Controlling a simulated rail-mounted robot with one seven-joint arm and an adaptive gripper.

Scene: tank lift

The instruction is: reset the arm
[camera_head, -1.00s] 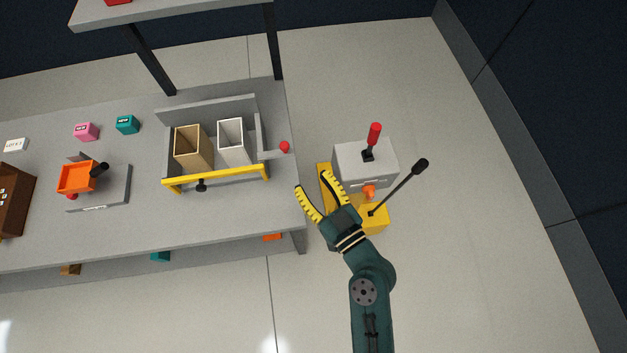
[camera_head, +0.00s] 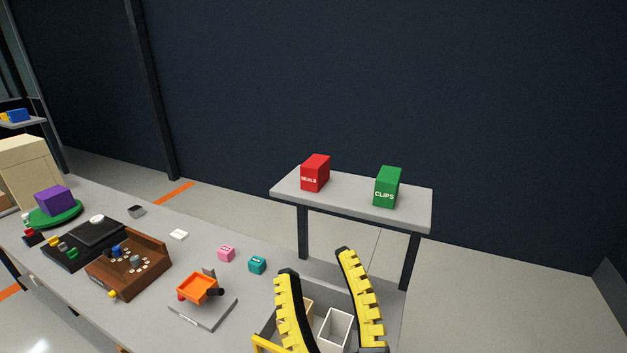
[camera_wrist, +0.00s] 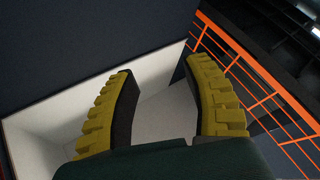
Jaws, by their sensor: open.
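My gripper (camera_head: 318,265) is at the bottom of the head view, right of centre. Its two yellow fingers are apart and point up, with nothing between them. It appears in front of the grey tray (camera_head: 265,325) holding a tan bin and a white bin (camera_head: 335,328), hiding part of them. In the wrist view my gripper (camera_wrist: 158,72) also shows spread and empty, facing a dark wall and pale floor.
The grey workbench (camera_head: 150,320) carries an orange tray device (camera_head: 198,288), a brown box (camera_head: 128,275), a pink block (camera_head: 226,254) and a teal block (camera_head: 257,265). A raised shelf (camera_head: 350,203) holds a red box (camera_head: 315,173) and a green box (camera_head: 388,187). Orange railing (camera_wrist: 255,75) shows in the wrist view.

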